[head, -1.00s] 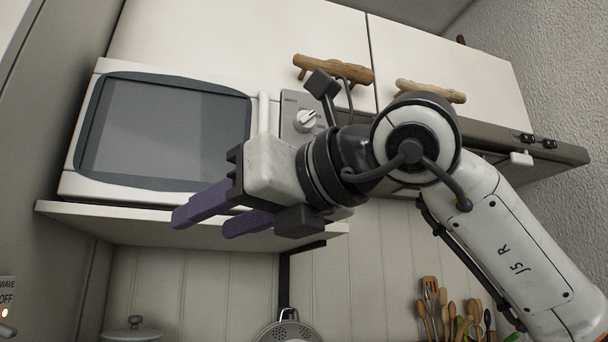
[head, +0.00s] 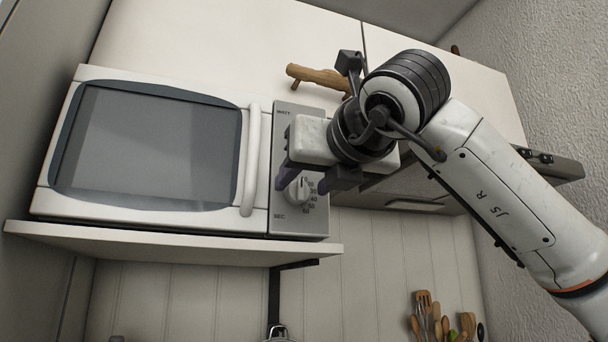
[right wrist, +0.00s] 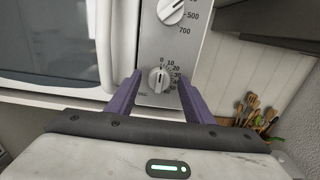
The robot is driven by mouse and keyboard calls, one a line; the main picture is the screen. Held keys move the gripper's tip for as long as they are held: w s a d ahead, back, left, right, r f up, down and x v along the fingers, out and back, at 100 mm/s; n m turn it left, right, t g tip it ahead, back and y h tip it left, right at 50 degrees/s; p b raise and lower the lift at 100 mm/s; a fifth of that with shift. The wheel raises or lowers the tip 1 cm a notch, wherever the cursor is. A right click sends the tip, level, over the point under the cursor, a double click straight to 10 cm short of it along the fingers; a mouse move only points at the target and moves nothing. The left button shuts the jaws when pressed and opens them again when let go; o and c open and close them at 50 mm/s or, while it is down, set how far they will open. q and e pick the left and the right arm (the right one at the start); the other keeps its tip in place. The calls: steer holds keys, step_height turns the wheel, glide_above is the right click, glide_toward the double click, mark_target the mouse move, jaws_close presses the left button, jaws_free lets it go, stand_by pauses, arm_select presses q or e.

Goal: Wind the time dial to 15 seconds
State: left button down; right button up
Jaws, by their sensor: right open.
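The time dial (head: 297,191) is a light round knob low on the microwave's grey control panel, with numbers around it and SEC beside it. In the right wrist view the time dial (right wrist: 159,79) sits between my two fingertips, its pointer near the 0 at the top. My right gripper (head: 306,182) is open, its purple fingers pointing at the panel on either side of the dial; I cannot tell whether they touch it. The power dial (right wrist: 172,11) is above, hidden behind my gripper in the head view. My left gripper is out of view.
The microwave (head: 254,230) stands on a white shelf (head: 180,243). Its vertical door handle (head: 250,160) is just left of the panel. A driftwood cupboard handle (head: 318,77) is above. Wooden utensils (head: 437,318) stand below right.

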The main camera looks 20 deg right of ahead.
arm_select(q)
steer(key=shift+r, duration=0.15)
arm_select(e)
steer(key=shift+w, duration=0.55)
steer(key=shift+c, duration=0.2)
